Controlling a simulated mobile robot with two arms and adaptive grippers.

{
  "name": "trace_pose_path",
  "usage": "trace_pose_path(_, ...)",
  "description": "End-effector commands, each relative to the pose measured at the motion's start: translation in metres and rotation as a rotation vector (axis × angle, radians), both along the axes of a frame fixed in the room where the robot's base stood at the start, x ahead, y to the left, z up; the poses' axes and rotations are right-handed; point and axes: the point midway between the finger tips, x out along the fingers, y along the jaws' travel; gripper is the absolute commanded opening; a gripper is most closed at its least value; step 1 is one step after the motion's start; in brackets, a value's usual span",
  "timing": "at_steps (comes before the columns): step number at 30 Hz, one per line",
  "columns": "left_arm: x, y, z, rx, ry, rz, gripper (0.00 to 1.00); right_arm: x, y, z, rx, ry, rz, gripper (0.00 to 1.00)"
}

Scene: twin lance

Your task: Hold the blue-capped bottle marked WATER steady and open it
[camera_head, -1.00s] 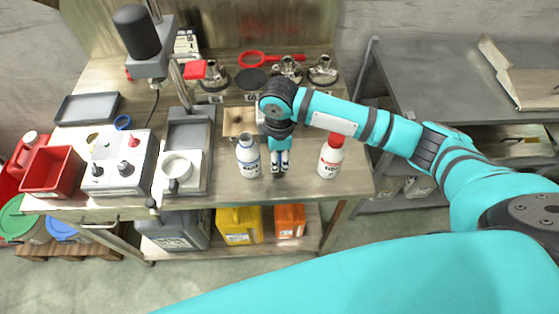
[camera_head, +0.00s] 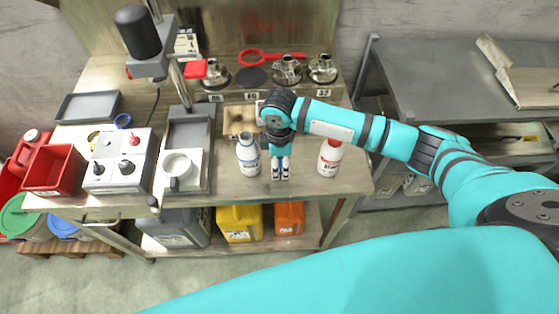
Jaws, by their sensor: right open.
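A white bottle with a blue cap and blue label (camera_head: 248,157) stands upright on the metal workbench, left of the middle. Its label is too small to read surely. My right gripper (camera_head: 280,175) points down just right of this bottle, apart from it, open and empty. A second white bottle with a red cap (camera_head: 330,158) stands upright to the right of the gripper. My left gripper is not in view.
A grey tray with a white cup (camera_head: 177,165) and a control box (camera_head: 121,160) stand to the left. A wooden block (camera_head: 238,120) and several metal fittings (camera_head: 287,70) lie behind. The bench front (camera_head: 300,192) has bare room.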

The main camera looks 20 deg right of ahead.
Motion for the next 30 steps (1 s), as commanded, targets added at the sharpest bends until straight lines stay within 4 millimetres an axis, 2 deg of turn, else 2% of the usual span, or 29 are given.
trace_pose_path(5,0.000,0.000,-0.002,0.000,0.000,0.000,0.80,0.001,0.000,0.011,0.002,-0.003,0.001,0.55)
trace_pose_path(8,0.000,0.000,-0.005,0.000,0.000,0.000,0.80,0.001,0.000,0.028,0.002,-0.005,0.002,0.55)
trace_pose_path(15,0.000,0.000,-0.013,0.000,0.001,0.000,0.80,0.001,0.001,0.081,0.003,-0.005,0.001,0.55)
trace_pose_path(21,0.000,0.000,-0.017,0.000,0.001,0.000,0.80,0.001,0.000,0.112,0.002,-0.002,0.000,0.55)
trace_pose_path(25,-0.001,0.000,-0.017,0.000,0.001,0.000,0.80,0.001,0.000,0.121,0.001,-0.001,0.000,0.55)
trace_pose_path(30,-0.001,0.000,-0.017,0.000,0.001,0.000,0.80,0.000,0.000,0.123,0.000,0.000,0.000,0.55)
